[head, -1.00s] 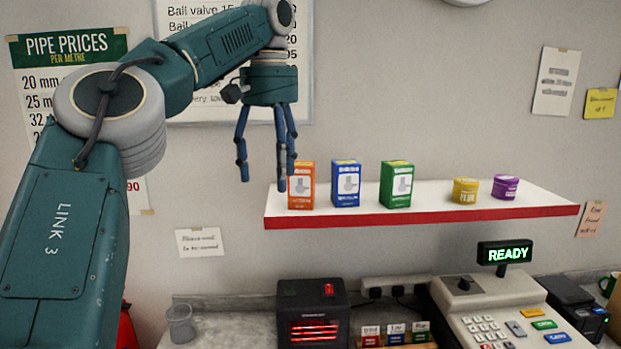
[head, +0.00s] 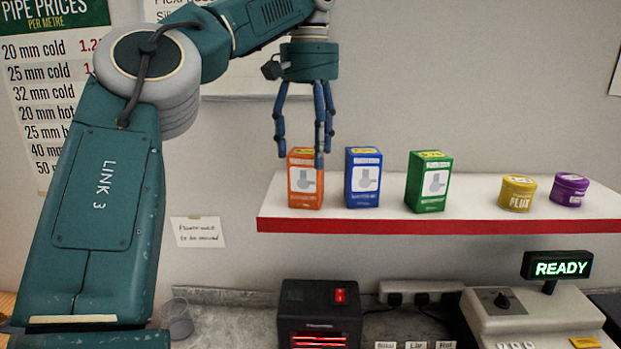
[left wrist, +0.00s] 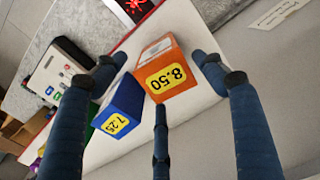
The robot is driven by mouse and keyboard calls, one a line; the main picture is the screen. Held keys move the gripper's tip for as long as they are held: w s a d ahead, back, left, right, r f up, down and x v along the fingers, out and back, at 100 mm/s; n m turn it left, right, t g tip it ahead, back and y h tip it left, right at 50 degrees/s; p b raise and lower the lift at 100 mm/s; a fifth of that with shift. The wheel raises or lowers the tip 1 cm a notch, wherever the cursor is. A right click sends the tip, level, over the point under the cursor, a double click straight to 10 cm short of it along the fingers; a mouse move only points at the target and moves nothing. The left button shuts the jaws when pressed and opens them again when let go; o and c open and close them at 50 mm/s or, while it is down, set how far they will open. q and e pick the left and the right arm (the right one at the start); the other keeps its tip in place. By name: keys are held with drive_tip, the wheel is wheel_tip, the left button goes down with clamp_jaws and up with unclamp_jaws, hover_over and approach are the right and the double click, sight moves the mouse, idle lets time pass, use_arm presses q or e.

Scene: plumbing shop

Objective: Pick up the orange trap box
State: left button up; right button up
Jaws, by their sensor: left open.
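The orange trap box (head: 305,184) stands upright at the left end of the white shelf with a red front edge (head: 420,226). My left gripper (head: 302,150) points down, open and empty, just above the box; one finger overlaps the box's right side in the head view. In the left wrist view the orange box (left wrist: 168,72), with a yellow 8.50 label on top, lies between the spread fingers of my left gripper (left wrist: 168,85). I cannot tell whether any finger touches it. My right gripper is not in view.
A blue box (head: 363,180) stands close to the right of the orange one, then a green box (head: 429,183). A yellow flux tin (head: 517,194) and a purple tin (head: 569,190) sit further right. Below are a black device (head: 319,310) and a till (head: 535,318).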

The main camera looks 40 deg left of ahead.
sight(306, 188)
use_arm(q)
drive_tip(key=f, duration=0.1)
drive_tip(key=s+f, duration=0.1)
drive_tip(key=f, duration=0.1)
drive_tip(key=shift+f, duration=0.1)
drive_tip(key=f, duration=0.5)
drive_tip(key=shift+w+a+f+p, duration=0.25)
drive_tip(key=shift+a+f+p, duration=0.05)
drive_tip(key=shift+a+p, duration=0.1)
drive_tip(key=shift+d, duration=0.15)
drive_tip(key=c, duration=1.3)
drive_tip(key=shift+r, duration=0.1)
